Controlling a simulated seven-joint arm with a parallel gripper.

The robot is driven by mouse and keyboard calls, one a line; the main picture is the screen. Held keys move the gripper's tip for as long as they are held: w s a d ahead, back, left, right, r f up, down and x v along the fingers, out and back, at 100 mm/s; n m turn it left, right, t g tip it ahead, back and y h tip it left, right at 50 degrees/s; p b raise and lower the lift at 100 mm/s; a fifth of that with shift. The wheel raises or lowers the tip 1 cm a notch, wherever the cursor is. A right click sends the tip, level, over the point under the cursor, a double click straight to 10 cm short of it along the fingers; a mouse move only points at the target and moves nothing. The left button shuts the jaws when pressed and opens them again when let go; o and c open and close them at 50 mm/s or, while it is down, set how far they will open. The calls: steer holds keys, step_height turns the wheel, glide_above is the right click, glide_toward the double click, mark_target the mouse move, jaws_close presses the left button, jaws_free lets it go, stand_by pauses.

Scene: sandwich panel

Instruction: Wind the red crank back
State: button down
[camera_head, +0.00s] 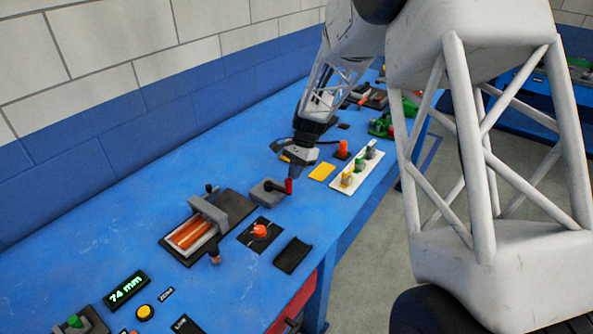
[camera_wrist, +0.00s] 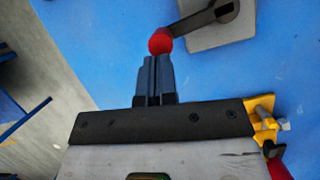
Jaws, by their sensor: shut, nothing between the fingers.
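The red crank's knob (camera_head: 288,186) stands at the right end of its dark arm on a grey block (camera_head: 268,194) on the blue bench. In the wrist view the round red knob (camera_wrist: 160,42) lies just beyond my fingertips, with the dark crank arm (camera_wrist: 195,21) running up and right to the grey block (camera_wrist: 222,34). My gripper (camera_head: 292,177) points down at the knob from above. In the wrist view my gripper (camera_wrist: 155,60) has its fingers together, empty. Whether the fingertips touch the knob I cannot tell.
Left of the crank is a slide device (camera_head: 195,232) with orange strips. An orange knob (camera_head: 260,231) and a black tray (camera_head: 292,255) lie nearer. A white strip with coloured parts (camera_head: 357,171) and a yellow pad (camera_head: 322,172) are on the right.

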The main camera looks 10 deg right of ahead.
steer(key=shift+s+a, duration=0.4)
steer(key=shift+s, duration=0.2)
steer(key=shift+d, duration=0.1)
steer(key=w+d+r, duration=0.4)
steer(key=d+r, duration=0.2)
steer(key=r, duration=0.3)
steer(key=shift+d+r, duration=0.25)
steer(key=shift+w, duration=0.1)
steer(key=w, duration=0.3)
steer(key=shift+w+d+f+n, duration=0.1)
steer(key=shift+d+n, duration=0.2)
steer(key=shift+n, duration=0.1)
